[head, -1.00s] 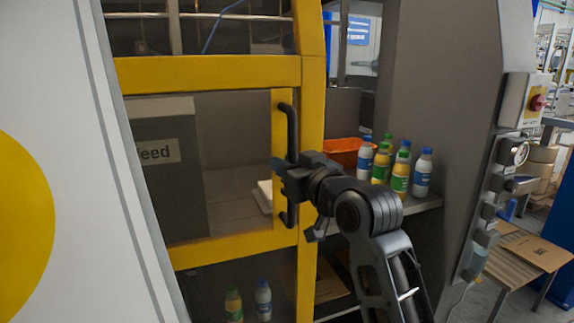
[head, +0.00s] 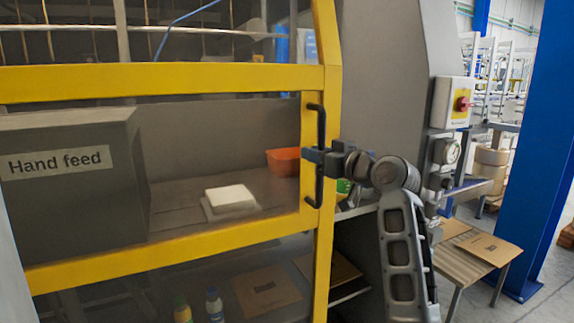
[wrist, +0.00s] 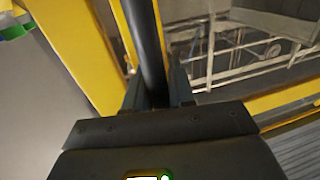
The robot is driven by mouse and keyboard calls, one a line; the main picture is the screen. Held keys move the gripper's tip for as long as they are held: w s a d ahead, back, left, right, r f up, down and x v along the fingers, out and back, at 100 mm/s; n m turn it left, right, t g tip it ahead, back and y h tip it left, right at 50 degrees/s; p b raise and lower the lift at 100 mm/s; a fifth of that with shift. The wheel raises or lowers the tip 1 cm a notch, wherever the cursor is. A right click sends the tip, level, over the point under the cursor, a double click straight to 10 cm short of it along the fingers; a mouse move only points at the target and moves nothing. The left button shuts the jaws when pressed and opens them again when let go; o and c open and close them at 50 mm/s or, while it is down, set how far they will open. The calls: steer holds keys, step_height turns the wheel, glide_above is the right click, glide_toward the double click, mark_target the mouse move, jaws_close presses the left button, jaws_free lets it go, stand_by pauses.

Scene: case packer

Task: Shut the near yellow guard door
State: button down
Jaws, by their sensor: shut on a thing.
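The near yellow guard door (head: 190,77) is a yellow frame with clear panes, spanning the left and middle of the head view. Its black vertical bar handle (head: 320,125) is on the door's right upright. My gripper (head: 316,157) is shut on the handle at about mid-height. In the wrist view the black handle bar (wrist: 145,45) runs down between the jaws of my gripper (wrist: 158,95). The door's right edge now stands close to the grey machine side post. I cannot tell whether a gap is left there.
Behind the panes are a "Hand feed" box (head: 70,160), a white stack (head: 230,198) and an orange bin (head: 283,161). A red-knobbed switch box (head: 455,102) and gauge (head: 446,151) are on the machine's right side. A small table (head: 470,245) and blue column (head: 535,140) stand further right.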

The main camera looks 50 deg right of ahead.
steer(key=s+d+b, duration=0.3)
steer(key=s+d, duration=0.2)
steer(key=d, duration=0.8)
steer(key=s+d+b, duration=0.4)
steer(key=s+d, duration=0.2)
steer(key=d, duration=0.7)
steer(key=shift+d, duration=0.15)
steer(key=shift+s, duration=0.1)
steer(key=c, duration=1.1)
jaws_free()
steer(key=shift+d, duration=0.15)
steer(key=shift+o, duration=0.2)
steer(key=s+a, duration=0.1)
steer(key=s, duration=0.6)
steer(key=shift+s+a, duration=0.3)
steer(key=shift+a, duration=0.05)
steer(key=shift+w, duration=0.1)
